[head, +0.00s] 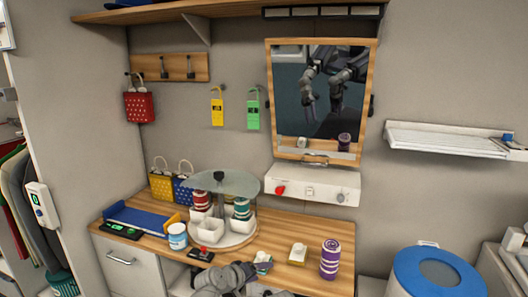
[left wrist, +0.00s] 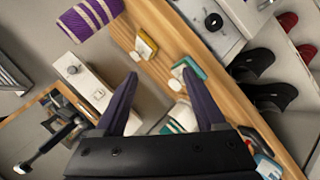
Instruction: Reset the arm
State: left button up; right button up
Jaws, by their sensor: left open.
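My left gripper (head: 240,277) is low at the front edge of the wooden counter (head: 285,230) in the head view, its arm coming in at the bottom. In the left wrist view its two dark fingers (left wrist: 160,73) stand apart with nothing gripped. A small green-and-white item (head: 262,262) lies on the counter just beyond it; it also shows near the right fingertip in the left wrist view (left wrist: 190,68). My right gripper is not directly visible; dark robot arms show only as a reflection in the mirror (head: 315,90).
A purple-striped roll (head: 330,260) and a small yellow-and-white item (head: 297,254) stand to the right on the counter. A round carousel with a glass top (head: 222,182) stands behind. A white box with a red knob (head: 312,185) is under the mirror. A blue-lidded bin (head: 438,272) is at right.

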pick_arm(q)
jog(key=s+a+f+m+g+y, duration=0.25)
jog(key=s+a+f+g, duration=0.2)
jog(key=s+a, duration=0.35)
jog(key=s+a+f+m+g+y, duration=0.2)
jog(key=s+a+f+g+y, duration=0.2)
jog(key=s+a+f, duration=0.3)
jog(key=s+d+r+m+g+y+p, duration=0.1)
jog(key=s+d+r+m, duration=0.2)
jog(key=s+d, duration=0.4)
jog(key=d+m, duration=0.1)
jog(key=d, duration=0.2)
jog(key=shift+d+y+p, duration=0.25)
jog(key=shift+y+p, duration=0.1)
jog(key=shift+s+r, duration=0.1)
